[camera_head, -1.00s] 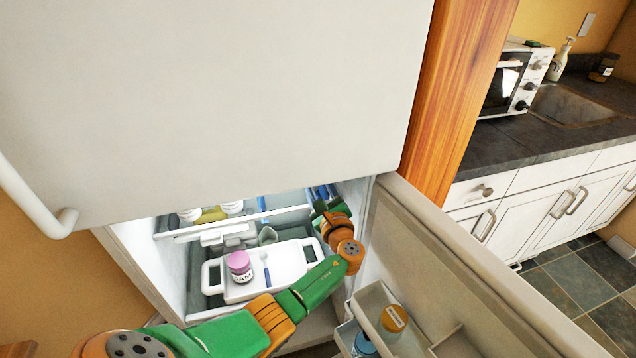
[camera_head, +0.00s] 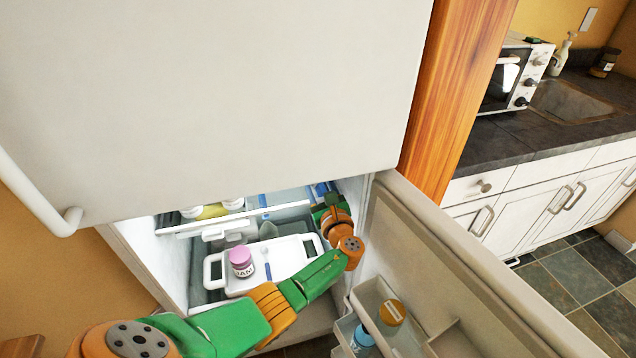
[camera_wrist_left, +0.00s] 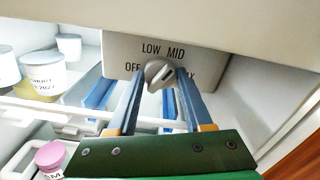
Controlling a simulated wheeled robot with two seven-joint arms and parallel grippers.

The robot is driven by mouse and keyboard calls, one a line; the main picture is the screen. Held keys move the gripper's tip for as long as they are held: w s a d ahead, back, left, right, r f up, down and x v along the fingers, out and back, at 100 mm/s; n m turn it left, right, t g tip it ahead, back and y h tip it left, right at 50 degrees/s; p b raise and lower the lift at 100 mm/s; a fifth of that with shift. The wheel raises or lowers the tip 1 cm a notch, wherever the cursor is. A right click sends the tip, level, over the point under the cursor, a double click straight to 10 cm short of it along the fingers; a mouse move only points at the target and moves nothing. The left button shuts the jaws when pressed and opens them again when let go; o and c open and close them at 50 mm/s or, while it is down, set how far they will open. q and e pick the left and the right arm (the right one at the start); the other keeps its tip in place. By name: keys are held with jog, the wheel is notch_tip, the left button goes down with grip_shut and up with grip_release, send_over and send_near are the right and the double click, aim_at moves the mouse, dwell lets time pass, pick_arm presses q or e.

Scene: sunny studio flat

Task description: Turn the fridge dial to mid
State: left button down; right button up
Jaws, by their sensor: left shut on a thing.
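The fridge dial (camera_wrist_left: 158,75) is a small grey knob on a pale panel (camera_wrist_left: 215,66) in the left wrist view. The panel reads OFF, LOW, MID and a partly hidden word ending in X. My left gripper (camera_wrist_left: 161,72) has its two blue fingers on either side of the knob, shut on it. The knob's ridge leans toward the upper right, roughly toward MID; its exact pointing is hard to tell. In the head view my left gripper (camera_head: 323,192) reaches into the upper right of the open fridge, and the dial is hidden there. My right gripper is not in view.
White tubs (camera_wrist_left: 40,78) stand at left. The open fridge door (camera_head: 440,250) is close on the right, with jars in its bins. The upper door (camera_head: 210,90) hangs above.

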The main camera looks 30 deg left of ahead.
pick_arm(q)
jog(key=shift+c, duration=1.5)
grip_release()
jog(key=p+v, duration=0.1)
jog(key=v, duration=0.6)
jog(key=shift+s+f, duration=0.1)
